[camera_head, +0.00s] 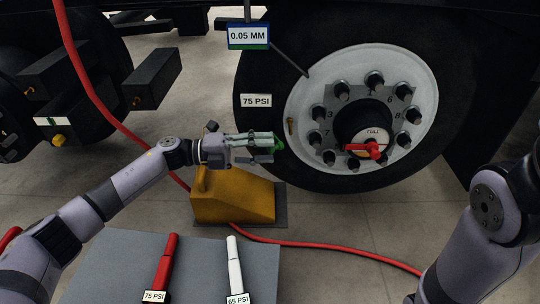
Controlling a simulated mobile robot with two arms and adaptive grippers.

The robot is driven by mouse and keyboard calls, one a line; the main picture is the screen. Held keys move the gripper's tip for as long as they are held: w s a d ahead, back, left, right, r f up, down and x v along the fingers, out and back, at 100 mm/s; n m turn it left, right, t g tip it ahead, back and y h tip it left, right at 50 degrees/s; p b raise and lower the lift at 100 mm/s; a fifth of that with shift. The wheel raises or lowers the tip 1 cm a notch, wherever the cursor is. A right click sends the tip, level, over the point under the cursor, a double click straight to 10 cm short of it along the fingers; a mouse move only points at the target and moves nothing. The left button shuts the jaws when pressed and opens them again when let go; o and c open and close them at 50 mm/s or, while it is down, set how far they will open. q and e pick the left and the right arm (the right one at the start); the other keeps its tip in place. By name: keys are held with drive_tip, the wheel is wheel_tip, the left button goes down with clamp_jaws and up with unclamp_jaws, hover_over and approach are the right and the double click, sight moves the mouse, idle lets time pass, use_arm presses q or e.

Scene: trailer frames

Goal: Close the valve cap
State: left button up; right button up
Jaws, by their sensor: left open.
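The large wheel's pale rim (415,75) faces me, and a small brass-coloured valve stem (290,126) shows at its left side. My left gripper (270,147) is open and sits just left of the rim, a little below and left of the stem. A small green piece (279,144) shows at its fingertips; I cannot tell whether it is a loose cap or part of the gripper. I cannot make out a cap on the stem. My right arm shows at the right edge, but its gripper is out of view.
A yellow wheel chock (235,203) stands below my left gripper. A red hose (330,250) crosses the floor. A grey table (205,270) holds a red gauge (167,262) and a white gauge (235,262). A red lever (365,151) sticks out at the hub.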

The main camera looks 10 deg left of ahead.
use_arm(q)
drive_tip(key=shift+x, duration=0.95)
clamp_jaws()
